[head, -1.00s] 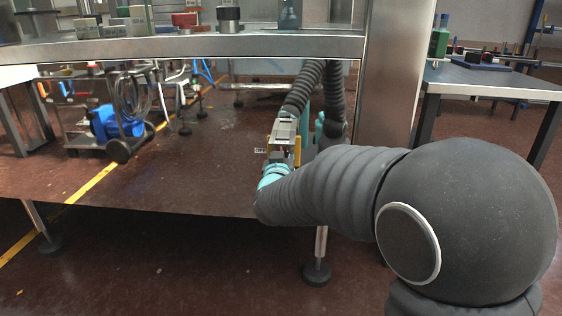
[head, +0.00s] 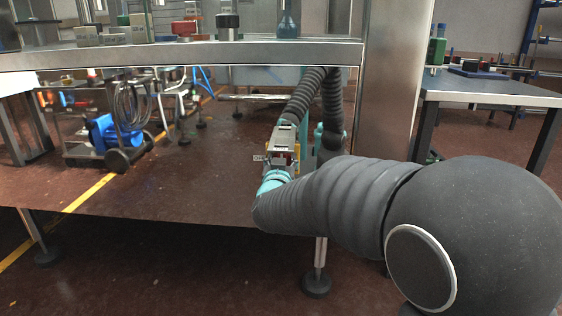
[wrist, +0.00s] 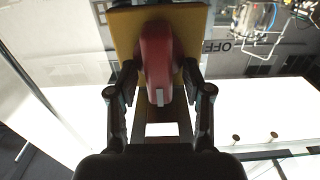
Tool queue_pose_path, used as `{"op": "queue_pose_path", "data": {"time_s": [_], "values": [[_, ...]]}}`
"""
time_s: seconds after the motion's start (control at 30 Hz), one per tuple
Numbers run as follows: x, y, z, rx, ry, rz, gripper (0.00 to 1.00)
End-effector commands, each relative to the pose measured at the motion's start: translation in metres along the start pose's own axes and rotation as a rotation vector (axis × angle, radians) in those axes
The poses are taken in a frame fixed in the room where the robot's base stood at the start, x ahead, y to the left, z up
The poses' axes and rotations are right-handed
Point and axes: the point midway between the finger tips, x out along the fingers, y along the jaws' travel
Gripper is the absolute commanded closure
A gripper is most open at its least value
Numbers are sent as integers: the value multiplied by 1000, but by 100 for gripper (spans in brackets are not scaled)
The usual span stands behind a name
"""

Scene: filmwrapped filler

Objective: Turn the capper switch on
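The capper switch is a red rotary handle (wrist: 156,60) on a square yellow plate (wrist: 124,35), at the top middle of the wrist view. The handle stands upright in the picture, with a pale mark at its lower end. A label reading OFF (wrist: 228,47) lies to the right of the plate. My gripper (wrist: 159,72) has its two fingers apart on either side of the handle, with yellow showing between. Contact cannot be made out.
A metal-edged table (head: 200,53) with several blocks stands above the area, beside a wide steel post (head: 393,90). A second table (head: 480,90) is at the right.

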Motion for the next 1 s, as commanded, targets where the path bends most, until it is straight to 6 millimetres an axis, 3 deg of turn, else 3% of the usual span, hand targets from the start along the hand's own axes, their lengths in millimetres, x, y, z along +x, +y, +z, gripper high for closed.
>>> {"op": "queue_pose_path", "data": {"time_s": [0.37,0.8,1.0], "values": [[-11,0,0,-1,-1,0,50],[-92,-1,-1,1,1,-3,50],[-114,-1,0,0,1,-2,50]]}}
